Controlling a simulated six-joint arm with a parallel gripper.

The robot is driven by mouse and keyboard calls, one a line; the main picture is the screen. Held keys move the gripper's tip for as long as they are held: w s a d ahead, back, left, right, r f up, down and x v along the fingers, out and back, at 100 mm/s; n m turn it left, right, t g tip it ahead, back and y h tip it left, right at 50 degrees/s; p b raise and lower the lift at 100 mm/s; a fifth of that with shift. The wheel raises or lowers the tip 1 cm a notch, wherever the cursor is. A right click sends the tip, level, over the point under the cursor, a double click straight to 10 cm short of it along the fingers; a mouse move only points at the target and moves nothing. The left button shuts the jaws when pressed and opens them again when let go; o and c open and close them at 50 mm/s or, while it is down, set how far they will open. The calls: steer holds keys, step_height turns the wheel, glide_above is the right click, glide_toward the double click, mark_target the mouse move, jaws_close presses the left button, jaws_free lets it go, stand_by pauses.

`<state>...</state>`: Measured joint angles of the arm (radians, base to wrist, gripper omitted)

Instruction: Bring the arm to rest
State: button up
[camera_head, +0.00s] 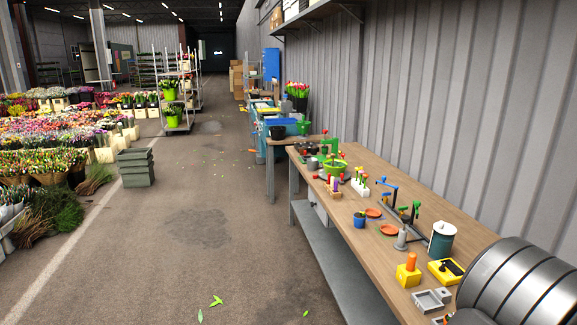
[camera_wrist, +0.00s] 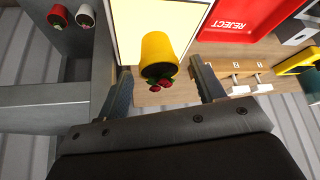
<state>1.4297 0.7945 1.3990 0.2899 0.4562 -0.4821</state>
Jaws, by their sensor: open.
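My gripper (camera_wrist: 160,67) shows in the wrist view with its two dark fingers spread wide apart. A yellow pot-like thing (camera_wrist: 159,48) with dark red and green at its lower end appears in the gap between the fingers. Neither finger touches it, and I cannot tell how far beyond the fingertips it is. My gripper does not show in the head view.
In the wrist view a red tray marked REJECT (camera_wrist: 238,28) lies beyond the right finger, with small pegs (camera_wrist: 235,80) beside it. A grey metal ledge (camera_wrist: 50,95) is at left. In the head view the wooden bench (camera_head: 345,225) holds pots, stands and a teal canister (camera_head: 442,240); the aisle floor is open.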

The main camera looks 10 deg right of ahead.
steer(key=v, duration=1.1)
steer(key=x, duration=1.1)
steer(key=shift+f, duration=0.25)
steer(key=r, duration=0.5)
steer(key=shift+s, duration=0.2)
steer(key=s+a+r, duration=0.4)
steer(key=s+r, duration=0.3)
steer(key=s, duration=0.4)
steer(key=w+a+f+n, duration=0.1)
steer(key=w+f, duration=0.1)
steer(key=w, duration=1.1)
steer(key=w+f+n+t+y, duration=0.1)
steer(key=w+f+n, duration=0.1)
steer(key=w, duration=1.1)
steer(key=w+a+f+n, duration=0.1)
steer(key=w+f, duration=0.2)
steer(key=w, duration=1)
steer(key=shift+w+a+f+t, duration=0.2)
steer(key=shift+a+t, duration=0.1)
steer(key=shift+t, duration=0.1)
steer(key=shift+s, duration=0.1)
